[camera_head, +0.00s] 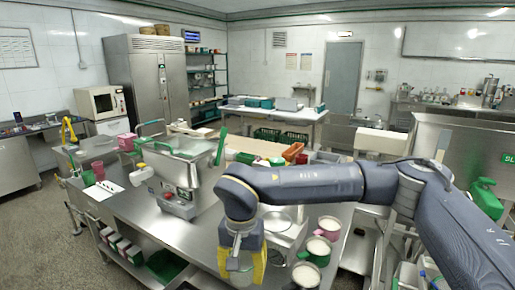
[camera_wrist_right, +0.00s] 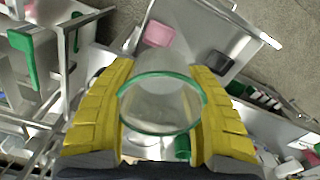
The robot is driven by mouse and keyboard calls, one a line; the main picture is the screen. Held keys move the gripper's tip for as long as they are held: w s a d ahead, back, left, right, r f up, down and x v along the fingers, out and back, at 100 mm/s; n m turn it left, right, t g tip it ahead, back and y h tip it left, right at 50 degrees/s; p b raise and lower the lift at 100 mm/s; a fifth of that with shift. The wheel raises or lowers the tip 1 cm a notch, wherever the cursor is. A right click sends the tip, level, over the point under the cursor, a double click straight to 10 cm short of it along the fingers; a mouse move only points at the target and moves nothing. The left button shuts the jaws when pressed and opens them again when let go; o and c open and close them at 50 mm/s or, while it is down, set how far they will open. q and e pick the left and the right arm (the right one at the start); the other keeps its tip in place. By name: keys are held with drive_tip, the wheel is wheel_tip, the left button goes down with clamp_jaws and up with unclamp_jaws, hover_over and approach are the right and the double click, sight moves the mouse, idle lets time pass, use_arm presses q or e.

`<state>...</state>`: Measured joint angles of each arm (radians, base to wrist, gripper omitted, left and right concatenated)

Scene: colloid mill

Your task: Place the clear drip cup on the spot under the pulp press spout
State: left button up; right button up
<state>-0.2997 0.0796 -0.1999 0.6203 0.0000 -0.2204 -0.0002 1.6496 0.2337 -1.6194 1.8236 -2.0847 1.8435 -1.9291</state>
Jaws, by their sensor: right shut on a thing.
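The clear drip cup (camera_wrist_right: 160,107) has a green rim and sits between the yellow fingers of my right gripper (camera_wrist_right: 160,72). In the head view my right gripper (camera_head: 241,262) points down near the front edge of the steel table, shut around the cup, of which only a little shows (camera_head: 239,276). A steel machine with a hopper (camera_head: 181,172) stands on the table, left of and behind the gripper; it looks like the pulp press. Its spout and the spot under it cannot be made out clearly. My left gripper is not in view.
Several pails with white contents, one of them pink (camera_head: 329,228), stand right of the gripper. Bare steel tabletop (camera_head: 140,215) lies in front of the machine.

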drive_tip(key=s+d+f, duration=0.1)
drive_tip(key=d+f, duration=0.1)
drive_tip(key=d, duration=0.6)
drive_tip(key=s+d+f+n, duration=0.1)
drive_tip(key=s+d+f, duration=0.1)
drive_tip(key=d, duration=0.6)
drive_tip(key=s+d+f+n, duration=0.1)
drive_tip(key=s+d+f, duration=0.1)
drive_tip(key=d, duration=0.5)
drive_tip(key=shift+d+f, duration=0.4)
drive_tip(key=shift+f, duration=0.45)
drive_tip(key=shift+s, duration=0.1)
drive_tip(key=shift+a, duration=0.1)
